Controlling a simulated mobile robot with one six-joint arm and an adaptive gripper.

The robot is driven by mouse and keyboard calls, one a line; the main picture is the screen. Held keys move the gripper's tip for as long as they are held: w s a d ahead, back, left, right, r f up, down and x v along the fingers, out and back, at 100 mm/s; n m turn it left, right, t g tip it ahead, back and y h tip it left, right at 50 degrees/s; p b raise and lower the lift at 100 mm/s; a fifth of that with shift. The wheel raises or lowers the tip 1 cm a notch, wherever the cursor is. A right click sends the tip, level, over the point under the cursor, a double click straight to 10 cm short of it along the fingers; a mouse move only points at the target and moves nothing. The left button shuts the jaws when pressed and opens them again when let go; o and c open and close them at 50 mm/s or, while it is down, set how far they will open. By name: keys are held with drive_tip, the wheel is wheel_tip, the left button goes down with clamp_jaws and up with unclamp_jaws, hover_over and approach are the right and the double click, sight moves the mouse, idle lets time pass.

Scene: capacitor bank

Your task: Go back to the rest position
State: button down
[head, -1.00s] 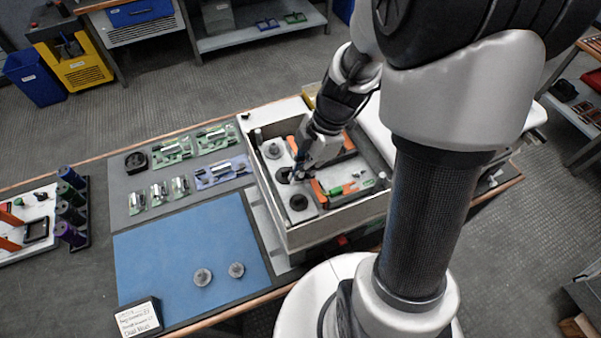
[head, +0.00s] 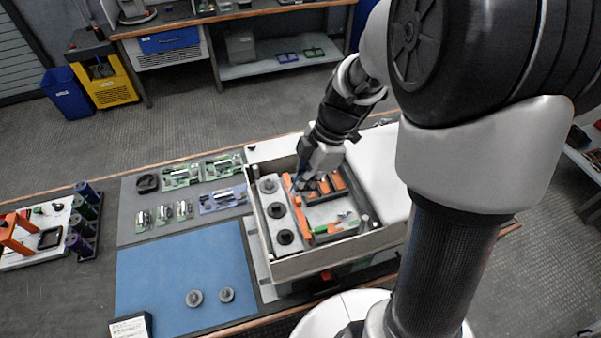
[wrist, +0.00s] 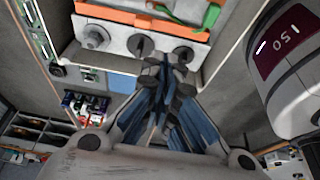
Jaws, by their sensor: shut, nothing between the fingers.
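My gripper (head: 305,182) is over the open grey-walled box (head: 335,258), above its inside, near the orange bar. In the wrist view its blue-sided fingers (wrist: 168,68) are together with nothing between them. Left of it in the box is a pale strip with three round pieces: a grey one (head: 268,186) at the back, then two dark ones (head: 276,210) and (head: 285,237). The wrist view shows this strip beyond the fingertips, apart from them as far as I can tell. My arm hides part of the box's back right.
A blue mat (head: 180,265) with two grey round pieces (head: 194,298) lies left of the box. Open floor lies behind the table.

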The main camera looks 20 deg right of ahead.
drive_tip(key=s+r+m+t+h+b, duration=0.3)
drive_tip(key=s+r+m, duration=0.8)
drive_tip(key=s+m, duration=0.5)
drive_tip(key=shift+m+t+h, duration=0.4)
drive_tip(key=shift+m+t, duration=0.4)
drive_tip(key=shift+m, duration=0.2)
